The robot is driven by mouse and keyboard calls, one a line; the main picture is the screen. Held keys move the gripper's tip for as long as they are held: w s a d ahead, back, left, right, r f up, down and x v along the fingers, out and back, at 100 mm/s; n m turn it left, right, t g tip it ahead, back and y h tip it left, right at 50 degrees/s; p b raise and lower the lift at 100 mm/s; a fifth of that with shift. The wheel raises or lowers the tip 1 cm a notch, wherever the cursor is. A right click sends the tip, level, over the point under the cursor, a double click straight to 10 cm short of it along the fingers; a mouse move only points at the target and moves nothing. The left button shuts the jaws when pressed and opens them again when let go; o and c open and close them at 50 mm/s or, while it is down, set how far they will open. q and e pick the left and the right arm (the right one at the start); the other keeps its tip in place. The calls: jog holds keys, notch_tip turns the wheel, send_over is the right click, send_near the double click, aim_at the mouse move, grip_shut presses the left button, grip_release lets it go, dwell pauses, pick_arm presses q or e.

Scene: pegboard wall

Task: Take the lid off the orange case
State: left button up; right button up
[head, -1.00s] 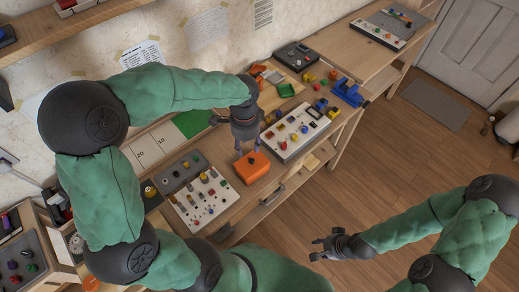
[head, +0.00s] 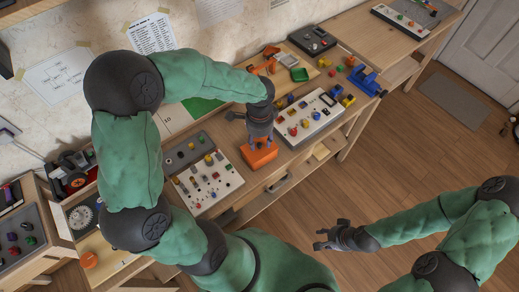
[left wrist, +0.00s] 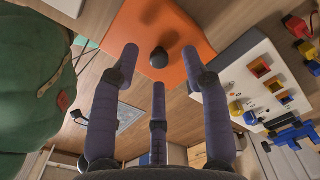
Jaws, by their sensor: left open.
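The orange case (head: 259,158) stands near the front edge of the wooden workbench in the head view. In the left wrist view its orange top (left wrist: 135,38) carries a dark round knob (left wrist: 158,58). My left gripper (head: 259,142) is just above the case, its fingers partly covering it. In the left wrist view its fingers (left wrist: 158,70) are spread apart around the knob, with nothing between them held. I cannot tell whether the fingertips touch the top. The seam of the lid is hidden. My right gripper (head: 326,234) is open and empty, over the floor.
A white panel with coloured knobs (head: 310,118) lies close to the right of the case; it also shows in the left wrist view (left wrist: 262,85). Another knob panel (head: 207,182) lies to its left. A blue part (head: 368,82) is further right. Floor in front is free.

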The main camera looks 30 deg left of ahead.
pick_arm(q)
jog(key=shift+f, duration=0.8)
grip_shut()
jog(key=shift+r, duration=0.1)
